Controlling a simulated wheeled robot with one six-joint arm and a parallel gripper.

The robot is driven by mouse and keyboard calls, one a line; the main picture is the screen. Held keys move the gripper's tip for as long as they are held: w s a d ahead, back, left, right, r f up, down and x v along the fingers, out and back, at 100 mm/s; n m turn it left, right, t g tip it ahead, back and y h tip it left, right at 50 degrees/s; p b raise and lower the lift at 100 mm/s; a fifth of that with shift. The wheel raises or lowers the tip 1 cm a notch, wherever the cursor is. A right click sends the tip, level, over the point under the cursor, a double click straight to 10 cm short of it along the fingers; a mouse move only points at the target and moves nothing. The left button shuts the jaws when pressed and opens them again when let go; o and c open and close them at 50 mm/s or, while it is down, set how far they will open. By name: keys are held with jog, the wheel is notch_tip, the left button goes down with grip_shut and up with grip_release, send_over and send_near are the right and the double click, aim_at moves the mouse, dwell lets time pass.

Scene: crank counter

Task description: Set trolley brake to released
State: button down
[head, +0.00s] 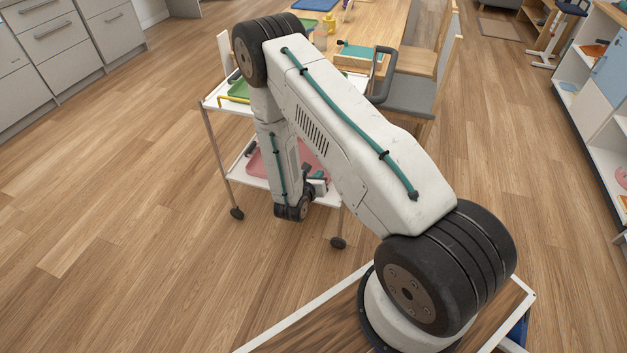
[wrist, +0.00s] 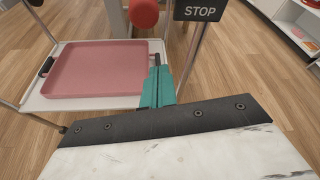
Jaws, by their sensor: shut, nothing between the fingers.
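The white trolley (head: 212,102) stands beyond my arm in the head view, with two shelves and dark wheels. Its lower shelf (wrist: 90,103) shows in the wrist view. A red rounded knob (wrist: 143,12) is at the top of the wrist view, beside a dark plate marked STOP (wrist: 200,10). I cannot tell for sure that the knob belongs to the brake, nor its setting. My gripper (wrist: 158,82) has teal fingers, shut and empty, below the knob in the picture and apart from it. In the head view my arm hides part of the trolley.
A pink tray (wrist: 95,70) lies on the lower shelf, left of my fingers. A green tray (head: 239,90) is on the upper shelf. A wooden table (head: 385,20) and a grey-seated chair (head: 412,95) stand behind. The floor left of the trolley is clear.

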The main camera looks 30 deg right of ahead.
jog(key=shift+w+d+r, duration=0.5)
jog(key=shift+w+r, duration=0.1)
jog(key=shift+r, duration=0.15)
jog(key=shift+w+d+r, duration=0.45)
jog(key=shift+w+r, duration=0.15)
jog(key=shift+r, duration=0.1)
